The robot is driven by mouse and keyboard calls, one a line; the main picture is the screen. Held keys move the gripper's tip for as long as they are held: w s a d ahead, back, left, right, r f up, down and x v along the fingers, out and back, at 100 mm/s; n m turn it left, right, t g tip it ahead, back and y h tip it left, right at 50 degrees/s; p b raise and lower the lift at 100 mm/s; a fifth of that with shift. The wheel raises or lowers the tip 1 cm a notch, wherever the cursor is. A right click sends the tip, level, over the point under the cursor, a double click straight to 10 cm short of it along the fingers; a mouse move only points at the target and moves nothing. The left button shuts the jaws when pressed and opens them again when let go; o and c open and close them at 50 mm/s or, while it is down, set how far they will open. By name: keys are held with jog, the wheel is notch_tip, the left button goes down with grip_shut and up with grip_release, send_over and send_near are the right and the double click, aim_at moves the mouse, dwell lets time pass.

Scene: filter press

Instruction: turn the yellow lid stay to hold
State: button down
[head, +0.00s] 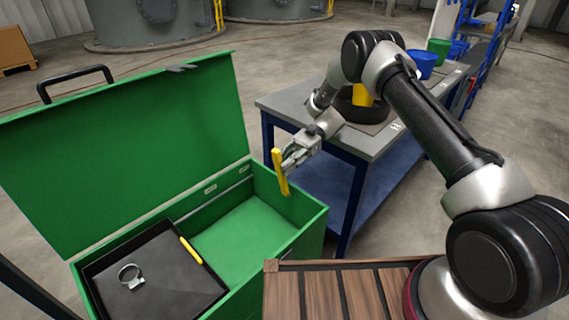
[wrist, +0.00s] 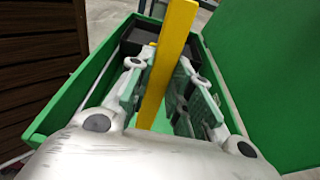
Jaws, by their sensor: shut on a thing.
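The yellow lid stay (head: 280,172) stands nearly upright at the right end of the green chest (head: 309,226), tilted a little. My gripper (head: 287,163) is shut on it from the right side. In the wrist view the stay (wrist: 168,62) runs between the two fingers of my gripper (wrist: 160,75). The green lid (head: 130,150) is raised and leans back, with a black handle (head: 75,80) on its far edge. Where the stay meets the chest or lid is not clear.
A black tray (head: 165,285) with a metal ring clamp (head: 131,276) and a yellow strip sits in the chest's left part. A blue-framed bench (head: 385,140) stands behind my arm. A slatted wooden surface (head: 335,291) lies in front.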

jog(key=c, duration=1.3)
grip_release()
jog(key=shift+d, duration=0.1)
jog(key=v, duration=0.7)
jog(key=shift+w+d, duration=0.1)
jog(key=shift+w, duration=0.1)
